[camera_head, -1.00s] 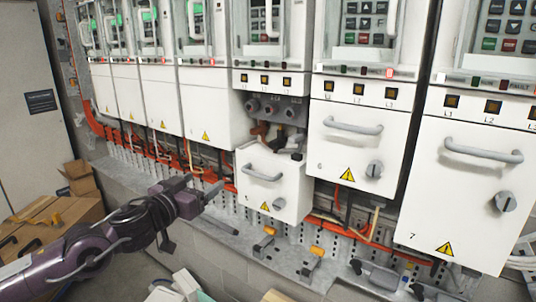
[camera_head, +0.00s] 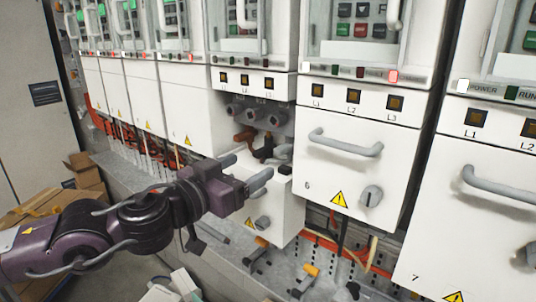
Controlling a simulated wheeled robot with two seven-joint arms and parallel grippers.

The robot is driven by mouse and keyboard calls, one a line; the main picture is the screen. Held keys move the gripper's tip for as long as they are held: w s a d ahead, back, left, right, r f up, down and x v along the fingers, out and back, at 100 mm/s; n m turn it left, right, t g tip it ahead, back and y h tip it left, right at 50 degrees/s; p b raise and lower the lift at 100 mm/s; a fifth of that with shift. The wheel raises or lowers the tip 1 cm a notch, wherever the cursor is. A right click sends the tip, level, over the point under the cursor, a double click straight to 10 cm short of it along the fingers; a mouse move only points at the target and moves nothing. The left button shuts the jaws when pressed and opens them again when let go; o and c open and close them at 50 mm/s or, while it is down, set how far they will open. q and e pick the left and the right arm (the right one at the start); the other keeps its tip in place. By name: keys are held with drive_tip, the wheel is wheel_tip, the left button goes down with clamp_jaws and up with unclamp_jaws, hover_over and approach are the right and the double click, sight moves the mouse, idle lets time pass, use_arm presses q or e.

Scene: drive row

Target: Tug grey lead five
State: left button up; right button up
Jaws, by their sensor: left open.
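The fifth drive's terminal space (camera_head: 286,122) is uncovered. Several dark round fittings sit in its upper part. Below them a brown lead (camera_head: 243,136), a black lead (camera_head: 264,151) and what looks like the grey lead (camera_head: 284,153) show side by side. The drive's white cover (camera_head: 277,208) hangs lowered below, with a warning triangle and a knob. My left gripper (camera_head: 246,170) is open, with its grey fingers in front of the cover's upper part, below and left of the leads. It hides the cover's handle and seems to hold nothing. My right gripper is out of view.
Closed drive six (camera_head: 325,178) stands at right with a handle and knob, and drive seven (camera_head: 480,235) beyond it. Cardboard boxes (camera_head: 45,210) lie at left.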

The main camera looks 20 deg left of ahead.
sight(277, 152)
use_arm(q)
drive_tip(key=p+x, duration=0.1)
drive_tip(key=x, duration=0.5)
drive_tip(key=shift+w, duration=0.1)
drive_tip(key=shift+w+d, duration=0.25)
drive_tip(key=shift+w, duration=0.1)
drive_tip(key=shift+w+d+f, duration=0.1)
drive_tip(key=shift+w+d, duration=0.1)
drive_tip(key=shift+w, duration=0.5)
drive_tip(key=shift+w+d, duration=0.15)
drive_tip(key=shift+w, duration=0.3)
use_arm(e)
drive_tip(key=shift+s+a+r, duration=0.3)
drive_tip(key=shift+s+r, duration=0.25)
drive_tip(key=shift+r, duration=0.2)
use_arm(q)
drive_tip(key=shift+c, duration=0.2)
